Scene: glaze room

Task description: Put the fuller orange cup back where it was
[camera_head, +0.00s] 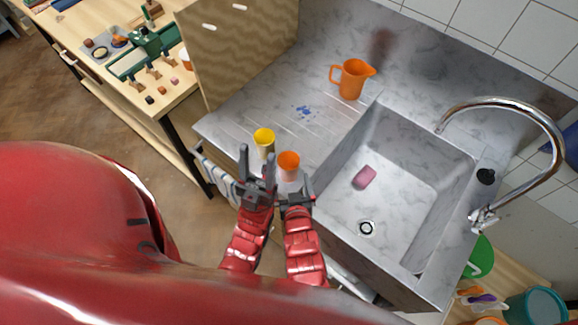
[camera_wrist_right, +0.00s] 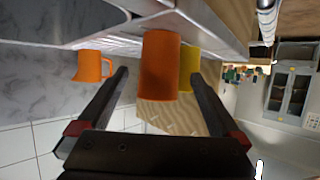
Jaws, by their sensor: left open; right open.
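An orange cup (camera_head: 288,160) stands upright at the front edge of the grey counter, left of the sink. My right gripper (camera_head: 294,182) is open just in front of it. In the right wrist view the orange cup (camera_wrist_right: 160,65) appears between the spread fingers; I cannot tell whether they touch it. A yellow cup (camera_head: 264,137) stands just left of the orange cup, and partly behind it in the wrist view (camera_wrist_right: 188,67). My left gripper (camera_head: 257,160) is open, with its fingers up in front of the yellow cup. How full the cups are is not clear.
An orange pitcher (camera_head: 352,80) stands farther back on the counter. The sink (camera_head: 400,200) holds a pink sponge (camera_head: 364,177), with a curved tap (camera_head: 510,105) at right. A blue splash (camera_head: 305,111) marks the drainer. A wooden panel (camera_head: 235,50) bounds the left.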

